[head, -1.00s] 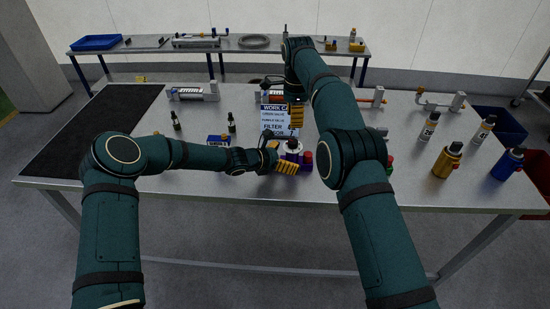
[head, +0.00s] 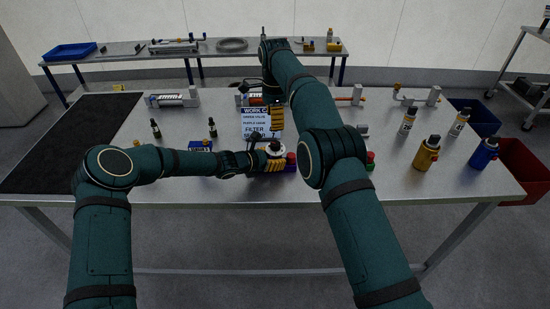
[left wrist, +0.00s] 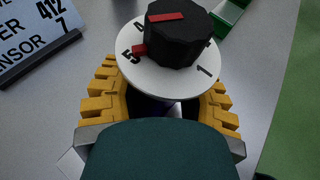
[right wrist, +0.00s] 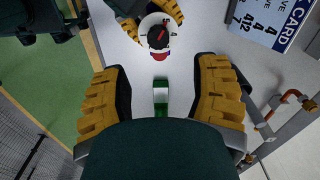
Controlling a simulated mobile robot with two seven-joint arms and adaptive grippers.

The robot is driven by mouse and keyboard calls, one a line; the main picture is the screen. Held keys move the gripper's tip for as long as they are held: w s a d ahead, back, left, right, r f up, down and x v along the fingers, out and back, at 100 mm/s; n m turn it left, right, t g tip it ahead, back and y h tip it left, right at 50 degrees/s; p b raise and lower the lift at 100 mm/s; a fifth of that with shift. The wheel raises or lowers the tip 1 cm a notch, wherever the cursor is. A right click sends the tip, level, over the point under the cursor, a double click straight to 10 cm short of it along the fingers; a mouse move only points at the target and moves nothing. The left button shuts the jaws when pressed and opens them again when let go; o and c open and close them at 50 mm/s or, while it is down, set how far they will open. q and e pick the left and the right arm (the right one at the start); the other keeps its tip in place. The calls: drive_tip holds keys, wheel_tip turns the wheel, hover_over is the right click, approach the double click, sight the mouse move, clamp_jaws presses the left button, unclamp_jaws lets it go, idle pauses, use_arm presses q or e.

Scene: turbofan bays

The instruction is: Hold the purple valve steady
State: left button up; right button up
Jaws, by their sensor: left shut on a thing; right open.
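The purple valve has a white numbered dial (left wrist: 165,75) and a black knob (left wrist: 180,32) with a red mark; a red pointer sits near the 5. Its purple body (left wrist: 160,104) shows only partly below the dial. My left gripper (head: 275,158) is shut around the body under the dial, with a yellow finger on each side. The dial and knob also show at the top of the right wrist view (right wrist: 158,32). My right gripper (right wrist: 160,95) is open and empty, and in the head view it hangs above the table near the work card (head: 262,122).
A green and white object (right wrist: 160,100) lies beyond my right fingers. Bottles, including a gold one (head: 427,154) and a blue one (head: 484,152), stand at the table's right. A dark mat (head: 70,140) covers the left end. Pipe fittings (head: 172,98) line the back.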

sight(276, 144)
wheel_tip(276, 144, down, 10)
drive_tip(key=n, duration=0.8)
drive_tip(key=shift+s+d, duration=0.1)
drive_tip(key=shift+s, duration=0.05)
idle(0.4)
drive_tip(key=shift+r, duration=0.1)
clamp_jaws()
